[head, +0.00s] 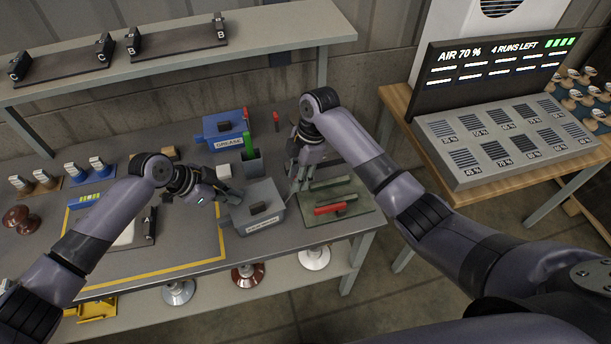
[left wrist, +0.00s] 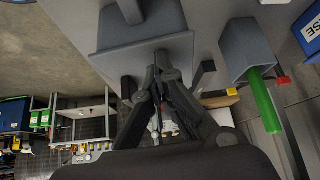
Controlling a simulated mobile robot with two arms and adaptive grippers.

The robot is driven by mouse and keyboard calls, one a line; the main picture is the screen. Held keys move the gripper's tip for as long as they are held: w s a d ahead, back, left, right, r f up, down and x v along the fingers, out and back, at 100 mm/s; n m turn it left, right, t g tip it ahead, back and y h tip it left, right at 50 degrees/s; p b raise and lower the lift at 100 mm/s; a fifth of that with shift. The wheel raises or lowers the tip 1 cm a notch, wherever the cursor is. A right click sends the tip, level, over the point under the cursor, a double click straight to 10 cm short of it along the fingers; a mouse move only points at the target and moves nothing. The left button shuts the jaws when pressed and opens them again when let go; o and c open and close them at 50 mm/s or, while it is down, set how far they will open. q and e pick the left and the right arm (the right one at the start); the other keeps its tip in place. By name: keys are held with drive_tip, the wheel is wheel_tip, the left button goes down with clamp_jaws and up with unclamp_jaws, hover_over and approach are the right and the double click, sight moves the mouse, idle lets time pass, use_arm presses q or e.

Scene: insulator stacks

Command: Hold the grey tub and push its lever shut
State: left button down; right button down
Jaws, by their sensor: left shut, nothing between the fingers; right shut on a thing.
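The grey tub (head: 268,222) stands on the bench near its front edge, with a dark block on its lid and a label on its front. My right gripper (head: 296,187) is shut at the tub's right side; the exact place it grips is hard to make out. My left gripper (head: 220,203) is shut and empty, just left of the tub. In the left wrist view its closed fingertips (left wrist: 164,66) are close against the tub (left wrist: 145,35); whether they touch is unclear. A small tab (head: 227,221) at the tub's left side seems to be the lever.
A blue grease tub (head: 224,136) stands behind, and a grey cup (head: 252,163) with a green-handled tool stands between. Right of the grey tub is a green tray (head: 345,204) with a red-handled tool. A yellow-edged mat (head: 190,255) lies left.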

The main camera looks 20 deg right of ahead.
drive_tip(key=a, duration=0.2)
drive_tip(key=a+r, duration=0.1)
drive_tip(key=shift+s+a, duration=0.25)
drive_tip(key=shift+s, duration=0.05)
drive_tip(key=shift+s+a, duration=0.15)
drive_tip(key=shift+a, duration=0.45)
drive_tip(key=c, duration=2.2)
unclamp_jaws()
drive_tip(key=shift+f, duration=0.15)
drive_tip(key=o, duration=0.4)
drive_tip(key=shift+d, duration=0.3)
drive_tip(key=o, duration=0.6)
drive_tip(key=shift+d, duration=0.1)
drive_tip(key=s+a+r, duration=0.1)
drive_tip(key=a+r, duration=0.6)
drive_tip(key=r, duration=0.4)
drive_tip(key=shift+a+r, duration=0.25)
drive_tip(key=shift+r, duration=0.1)
